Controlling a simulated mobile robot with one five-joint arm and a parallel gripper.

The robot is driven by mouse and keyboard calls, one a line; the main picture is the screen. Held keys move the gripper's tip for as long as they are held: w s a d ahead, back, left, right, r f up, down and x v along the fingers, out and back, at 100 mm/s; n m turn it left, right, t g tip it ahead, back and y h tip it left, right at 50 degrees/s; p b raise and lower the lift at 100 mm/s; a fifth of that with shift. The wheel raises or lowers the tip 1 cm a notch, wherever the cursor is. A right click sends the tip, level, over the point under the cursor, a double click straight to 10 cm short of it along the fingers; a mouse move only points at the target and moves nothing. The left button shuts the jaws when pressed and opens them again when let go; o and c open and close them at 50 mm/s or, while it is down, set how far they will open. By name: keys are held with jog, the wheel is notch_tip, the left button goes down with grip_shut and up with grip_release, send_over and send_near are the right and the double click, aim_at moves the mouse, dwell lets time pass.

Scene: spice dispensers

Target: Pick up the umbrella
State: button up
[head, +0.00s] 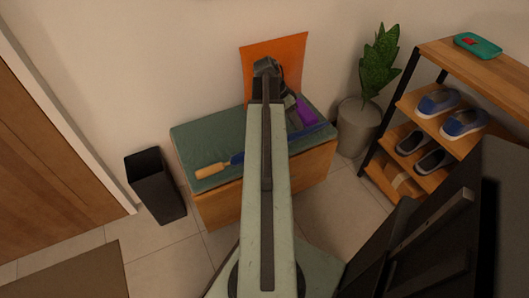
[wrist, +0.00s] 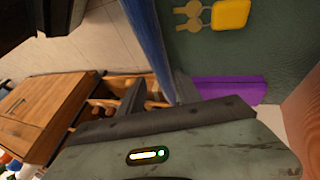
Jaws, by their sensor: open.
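The umbrella lies across the green cushion of the bench. Its wooden handle (head: 212,169) is at the left end, and its blue folded canopy (head: 310,131) shows again right of my arm, which hides its middle. In the wrist view the canopy (wrist: 148,42) runs down from the top edge toward the gap between my fingers. My gripper (wrist: 160,78) is open, with the canopy beside its right finger. I cannot tell whether they touch. In the head view my gripper (head: 296,108) is over the right part of the bench, partly hidden by my arm.
A purple item (wrist: 228,90) lies close to the right finger. Keys with a yellow tag (wrist: 230,15) lie on the cushion. An orange panel (head: 260,62) stands behind the bench (head: 218,203). A black bin (head: 158,190), a potted plant (head: 358,125) and a shoe rack (head: 400,103) flank it.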

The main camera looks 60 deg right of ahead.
jog(key=b+x, duration=0.4)
jog(key=shift+a+f+b, duration=0.15)
jog(key=shift+f+b, duration=0.15)
jog(key=shift+f, duration=0.2)
jog(key=shift+s+f, duration=0.2)
jog(key=shift+r, duration=0.2)
grip_shut()
